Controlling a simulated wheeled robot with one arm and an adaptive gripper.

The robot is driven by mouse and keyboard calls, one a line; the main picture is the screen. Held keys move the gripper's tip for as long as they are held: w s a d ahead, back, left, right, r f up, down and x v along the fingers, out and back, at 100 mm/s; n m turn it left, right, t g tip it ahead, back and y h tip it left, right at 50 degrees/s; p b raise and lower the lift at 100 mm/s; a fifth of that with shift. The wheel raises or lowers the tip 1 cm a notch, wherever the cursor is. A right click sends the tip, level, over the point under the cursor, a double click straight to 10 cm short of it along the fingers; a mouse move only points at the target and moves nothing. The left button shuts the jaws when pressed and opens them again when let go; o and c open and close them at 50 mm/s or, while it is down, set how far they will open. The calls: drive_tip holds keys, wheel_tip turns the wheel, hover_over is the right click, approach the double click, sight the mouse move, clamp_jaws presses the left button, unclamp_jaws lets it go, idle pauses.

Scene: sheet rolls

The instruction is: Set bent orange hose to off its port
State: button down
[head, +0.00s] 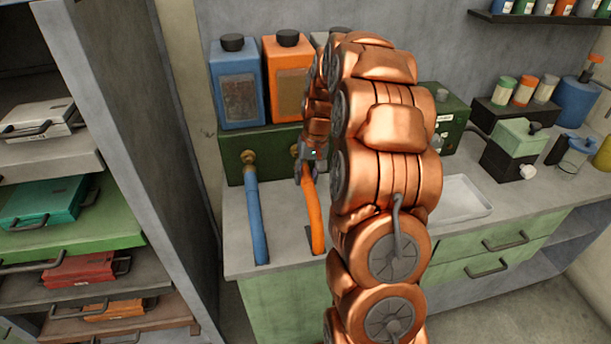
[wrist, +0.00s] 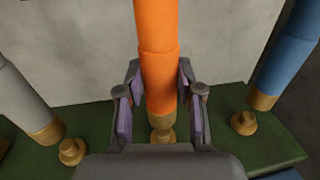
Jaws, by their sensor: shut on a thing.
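The orange hose (head: 314,215) hangs in front of the green box at the back of the counter, its lower end on the counter top. In the wrist view the orange hose (wrist: 158,65) runs between my two fingers, with a slight bend along it. Its brass end (wrist: 162,135) and port lie just beyond the fingers, partly hidden by my gripper; I cannot tell whether they are joined. My gripper (head: 308,160) is shut on the hose near this port end. It also shows in the wrist view (wrist: 160,95), a finger on each side.
A blue hose (head: 254,215) hangs to the left; a grey hose (wrist: 22,98) shows in the wrist view. Blue (head: 237,88) and orange (head: 284,105) canisters stand above the green box (head: 232,172). My arm hides the middle of the counter. A white tray (head: 462,200) is right.

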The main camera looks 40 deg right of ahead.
drive_tip(key=c, duration=0.7)
unclamp_jaws()
drive_tip(key=shift+s, duration=0.2)
drive_tip(key=r, duration=0.4)
drive_tip(key=d+r, duration=0.1)
drive_tip(key=r, duration=0.7)
drive_tip(key=shift+s+d, duration=0.3)
drive_tip(key=s+a+r+n+g, duration=0.1)
drive_tip(key=s+a, duration=0.5)
drive_tip(key=a, duration=0.2)
drive_tip(key=s+a+r+n, duration=0.1)
drive_tip(key=s+a+n, duration=0.1)
drive_tip(key=s+a, duration=0.55)
drive_tip(key=shift+n+g+h, duration=0.8)
drive_tip(key=s+a+f, duration=0.2)
drive_tip(key=s+a, duration=0.1)
drive_tip(key=s, duration=0.3)
drive_tip(key=s+a+f, duration=0.2)
drive_tip(key=s, duration=0.4)
drive_tip(key=s+a+f, duration=0.1)
drive_tip(key=s+a, duration=0.2)
drive_tip(key=s, duration=0.4)
drive_tip(key=shift+a+f, duration=0.3)
drive_tip(key=shift+f, duration=0.1)
